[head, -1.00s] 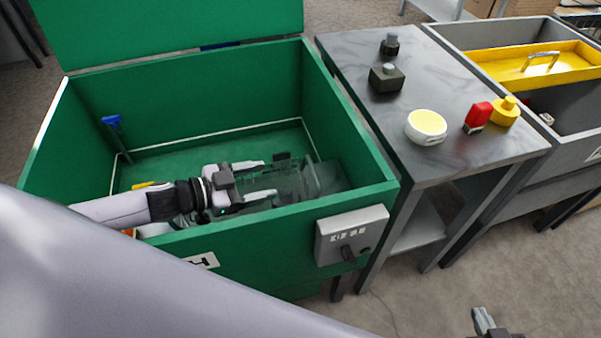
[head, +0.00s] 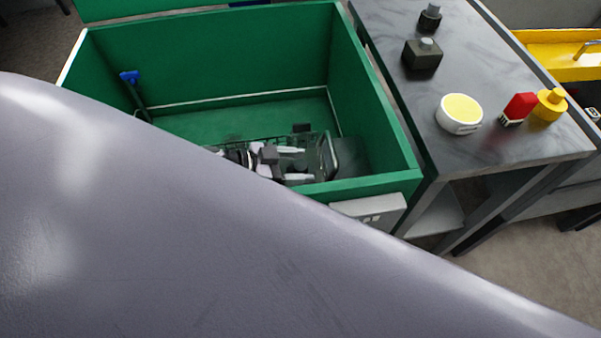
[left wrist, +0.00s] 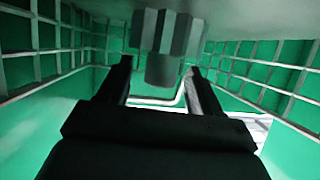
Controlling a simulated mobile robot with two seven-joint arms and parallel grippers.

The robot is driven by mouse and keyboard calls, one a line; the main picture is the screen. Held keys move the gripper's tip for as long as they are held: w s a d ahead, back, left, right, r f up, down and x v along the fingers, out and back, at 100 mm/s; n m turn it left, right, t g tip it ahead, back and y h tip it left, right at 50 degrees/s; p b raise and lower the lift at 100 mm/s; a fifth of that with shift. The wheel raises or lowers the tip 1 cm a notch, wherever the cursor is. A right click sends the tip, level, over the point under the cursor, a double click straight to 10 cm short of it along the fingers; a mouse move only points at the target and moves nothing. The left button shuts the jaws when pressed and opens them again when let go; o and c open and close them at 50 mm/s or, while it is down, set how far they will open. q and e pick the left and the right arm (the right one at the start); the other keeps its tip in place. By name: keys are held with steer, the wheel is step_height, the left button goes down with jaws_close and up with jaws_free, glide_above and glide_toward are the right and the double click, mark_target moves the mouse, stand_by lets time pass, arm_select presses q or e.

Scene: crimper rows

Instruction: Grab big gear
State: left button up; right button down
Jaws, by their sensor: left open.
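In the left wrist view a dark grey ribbed part with a round stub (left wrist: 165,68), which looks like the big gear, shows just beyond and between my fingertips. I cannot tell whether they touch it. My left gripper (head: 300,164) is open, low inside the green bin (head: 215,60) at a wire basket (head: 328,155). In the left wrist view its two dark fingers stand apart with the basket's grid walls on both sides. In the head view the gear cannot be made out. My right gripper is not in view.
The grey table (head: 480,60) right of the bin holds a white bowl with yellow inside (head: 460,112), a red item (head: 519,107), a yellow item (head: 550,104) and dark blocks (head: 422,55). A blue-topped tool (head: 130,77) leans in the bin. My arm covers the lower picture.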

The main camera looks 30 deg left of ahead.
arm_select(q)
steer(key=shift+w+d+f, duration=0.15)
steer(key=shift+w+d, duration=0.1)
steer(key=shift+d, duration=0.05)
jaws_close()
